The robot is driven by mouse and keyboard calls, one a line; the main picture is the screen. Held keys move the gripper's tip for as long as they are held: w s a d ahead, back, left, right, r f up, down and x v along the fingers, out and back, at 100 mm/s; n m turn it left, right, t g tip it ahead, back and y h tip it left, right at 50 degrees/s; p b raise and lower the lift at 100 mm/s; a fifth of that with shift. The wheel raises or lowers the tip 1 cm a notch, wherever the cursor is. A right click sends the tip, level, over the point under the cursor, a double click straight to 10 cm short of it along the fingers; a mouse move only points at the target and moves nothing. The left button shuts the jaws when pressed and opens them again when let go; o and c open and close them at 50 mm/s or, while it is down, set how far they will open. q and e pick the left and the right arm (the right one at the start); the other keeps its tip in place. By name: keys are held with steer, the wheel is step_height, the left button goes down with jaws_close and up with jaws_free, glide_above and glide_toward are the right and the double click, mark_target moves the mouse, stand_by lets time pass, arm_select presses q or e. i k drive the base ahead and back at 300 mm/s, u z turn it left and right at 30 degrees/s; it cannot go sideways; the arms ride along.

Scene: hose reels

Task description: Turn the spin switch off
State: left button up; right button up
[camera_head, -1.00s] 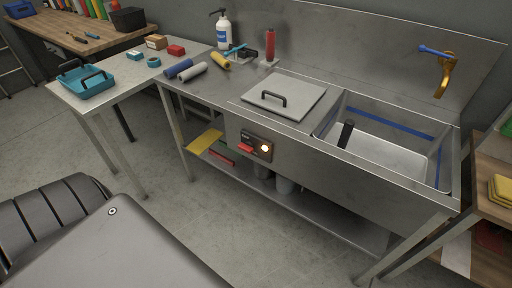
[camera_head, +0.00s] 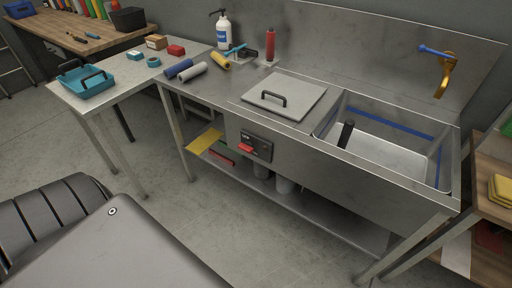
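The spin switch panel (camera_head: 256,146) is a dark plate on the front face of the steel sink bench (camera_head: 340,180). A red rocker or lever (camera_head: 246,149) sits at its lower left. The round lamp spot at the panel's right side is dark. The square steel lid (camera_head: 290,92) with a black handle lies closed on the bench top above the panel. Neither of my grippers is in the picture. Only grey parts of my own body show at the lower left, well apart from the panel.
The sink basin (camera_head: 385,150) is open at the right. A side table (camera_head: 130,82) with a teal basket (camera_head: 84,82) stands at the left. A wooden shelf (camera_head: 488,205) stands at the far right. The floor before the bench is clear.

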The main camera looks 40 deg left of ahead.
mark_target(247, 147)
steer(key=u, duration=1.2)
steer(key=k, duration=0.35)
steer(key=z, duration=1.2)
